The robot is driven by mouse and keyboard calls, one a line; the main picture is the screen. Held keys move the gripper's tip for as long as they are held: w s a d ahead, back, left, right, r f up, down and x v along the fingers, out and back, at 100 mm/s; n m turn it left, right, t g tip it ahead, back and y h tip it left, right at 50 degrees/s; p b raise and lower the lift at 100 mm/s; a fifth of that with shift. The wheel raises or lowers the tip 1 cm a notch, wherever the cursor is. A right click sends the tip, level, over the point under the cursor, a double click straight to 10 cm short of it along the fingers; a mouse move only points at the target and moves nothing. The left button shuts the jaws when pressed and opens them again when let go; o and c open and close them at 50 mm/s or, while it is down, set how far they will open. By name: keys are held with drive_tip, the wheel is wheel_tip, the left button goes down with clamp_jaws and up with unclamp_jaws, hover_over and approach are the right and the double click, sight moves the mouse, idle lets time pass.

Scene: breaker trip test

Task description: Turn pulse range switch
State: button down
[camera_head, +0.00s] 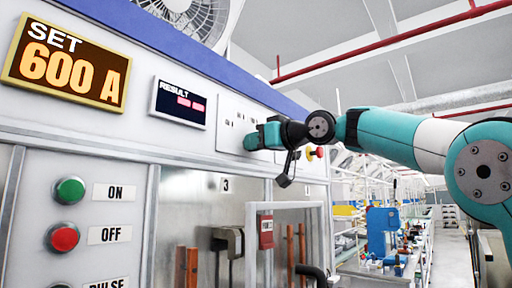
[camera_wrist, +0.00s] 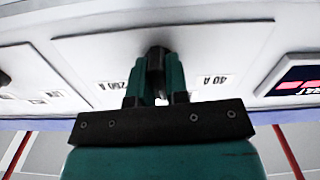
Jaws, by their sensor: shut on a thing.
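The pulse range switch is a dark knob (camera_wrist: 156,62) on a light panel in the wrist view. The labels "250 A" (camera_wrist: 116,86) and "40 A" (camera_wrist: 205,82) stand on either side of it, upside down. My gripper (camera_wrist: 156,85) has its two teal fingers closed around the knob. In the head view my gripper (camera_head: 262,136) reaches the upper right panel (camera_head: 232,112) of the cabinet from the right. It hides the knob there. The knob's pointing direction cannot be read.
A "SET 600 A" display (camera_head: 68,65) and a "RESULT" display (camera_head: 180,103) are left of the panel. A green ON button (camera_head: 70,190) and a red OFF button (camera_head: 63,237) sit lower left. A red-topped emergency knob (camera_head: 319,152) is close by my wrist.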

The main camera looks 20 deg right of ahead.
drive_tip(key=n+b, duration=0.1)
drive_tip(key=n, duration=0.4)
drive_tip(key=shift+f+n+b, duration=0.1)
drive_tip(key=shift+n+b, duration=0.2)
drive_tip(key=shift+b, duration=0.1)
drive_tip(key=n+b, duration=0.1)
drive_tip(key=n, duration=0.4)
drive_tip(key=shift+n, duration=0.3)
drive_tip(key=c, duration=1.1)
unclamp_jaws()
drive_tip(key=b+v, duration=0.4)
drive_tip(key=v, duration=1.3)
drive_tip(key=shift+s+d, duration=0.1)
drive_tip(key=shift+s, duration=0.1)
